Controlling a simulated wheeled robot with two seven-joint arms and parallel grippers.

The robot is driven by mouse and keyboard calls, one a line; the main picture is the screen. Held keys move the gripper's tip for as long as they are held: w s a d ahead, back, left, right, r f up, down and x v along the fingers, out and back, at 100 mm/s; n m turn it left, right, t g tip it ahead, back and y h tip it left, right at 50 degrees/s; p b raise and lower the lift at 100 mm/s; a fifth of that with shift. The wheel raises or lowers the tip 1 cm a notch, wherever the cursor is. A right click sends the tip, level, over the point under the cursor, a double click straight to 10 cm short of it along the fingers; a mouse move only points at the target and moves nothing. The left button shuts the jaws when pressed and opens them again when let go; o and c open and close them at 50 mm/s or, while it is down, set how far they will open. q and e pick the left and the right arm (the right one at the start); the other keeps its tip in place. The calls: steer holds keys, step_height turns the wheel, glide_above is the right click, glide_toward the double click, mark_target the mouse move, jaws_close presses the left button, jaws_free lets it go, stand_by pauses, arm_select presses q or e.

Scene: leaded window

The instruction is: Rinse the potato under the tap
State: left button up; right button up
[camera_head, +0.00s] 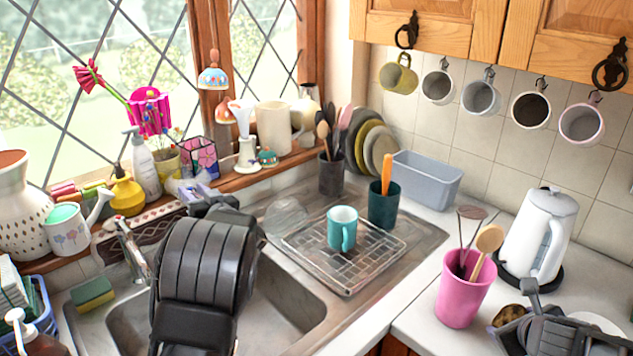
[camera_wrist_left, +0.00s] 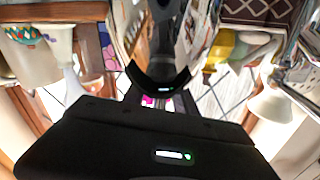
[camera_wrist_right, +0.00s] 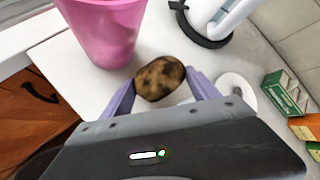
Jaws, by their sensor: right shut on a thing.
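The potato (camera_wrist_right: 160,78) is brown with dark patches. My right gripper (camera_wrist_right: 161,84) is shut on it, one finger on each side, low over the white counter. In the head view the potato (camera_head: 508,315) shows at the lower right, partly covered by my right gripper. The chrome tap (camera_head: 132,250) stands behind the sink (camera_head: 290,306), left of my left arm. My left gripper (camera_head: 208,197) is above the back of the sink near the sill; its fingers are too unclear to tell open from shut. My left arm hides part of the basin.
A pink utensil pot (camera_head: 464,290) and white kettle (camera_head: 540,235) stand close to the potato. A wire rack (camera_head: 350,262) with a teal mug (camera_head: 342,228) covers the drainer. A sponge (camera_head: 92,293) lies left of the basin. Ornaments crowd the windowsill.

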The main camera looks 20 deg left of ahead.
arm_select(q)
jaws_close()
stand_by(1.4)
